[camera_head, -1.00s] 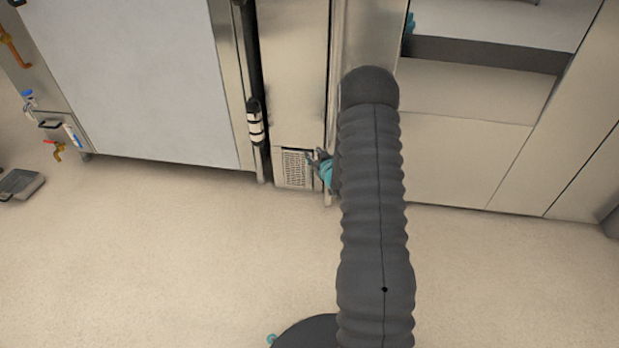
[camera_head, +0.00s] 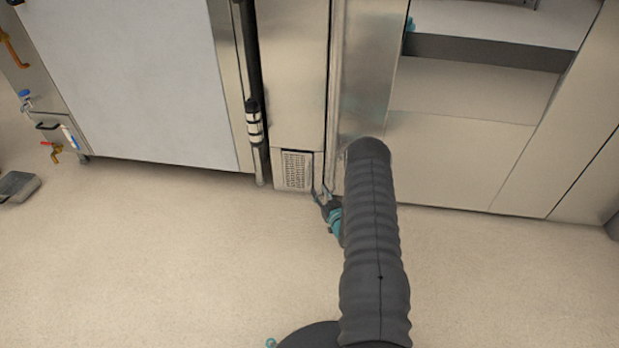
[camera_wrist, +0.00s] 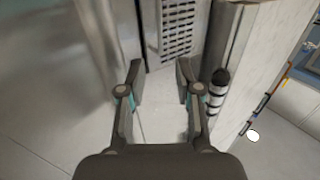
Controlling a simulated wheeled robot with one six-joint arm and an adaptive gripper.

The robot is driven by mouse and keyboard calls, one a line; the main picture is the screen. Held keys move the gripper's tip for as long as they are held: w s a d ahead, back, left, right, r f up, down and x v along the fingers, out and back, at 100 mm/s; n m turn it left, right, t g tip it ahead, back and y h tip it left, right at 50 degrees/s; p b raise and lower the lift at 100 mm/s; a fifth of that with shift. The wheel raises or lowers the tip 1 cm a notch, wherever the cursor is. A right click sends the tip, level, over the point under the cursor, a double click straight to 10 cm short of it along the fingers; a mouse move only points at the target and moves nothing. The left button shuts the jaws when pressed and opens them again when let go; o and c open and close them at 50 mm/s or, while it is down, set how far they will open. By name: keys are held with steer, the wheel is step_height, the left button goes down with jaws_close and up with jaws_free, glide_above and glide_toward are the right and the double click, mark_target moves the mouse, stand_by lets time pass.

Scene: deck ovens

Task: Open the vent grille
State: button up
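The vent grille (camera_head: 296,170) is a small perforated metal panel low on the narrow steel column, just above the floor. In the wrist view the slotted grille (camera_wrist: 178,30) is at the top centre, beyond my fingertips. I cannot tell whether it sits flush or slightly ajar. My gripper (camera_head: 322,193) is at the lower right of the grille, apart from it and near floor level. In the wrist view my gripper (camera_wrist: 159,70) is open, with nothing between its two fingers. My arm hides part of the steel front to the right.
A black and white cylindrical fitting (camera_head: 254,122) on an upright post stands left of the grille; it also shows in the wrist view (camera_wrist: 217,88). Steel cabinet fronts (camera_head: 450,160) fill the right. The floor (camera_head: 180,260) in front is clear.

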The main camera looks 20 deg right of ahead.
steer(key=b, duration=0.1)
glide_toward(297, 175)
steer(key=w+d+r, duration=0.1)
steer(key=w+r, duration=0.1)
steer(key=w+d+r, duration=0.1)
steer(key=r, duration=0.1)
steer(key=shift+w+d, duration=0.3)
jaws_close()
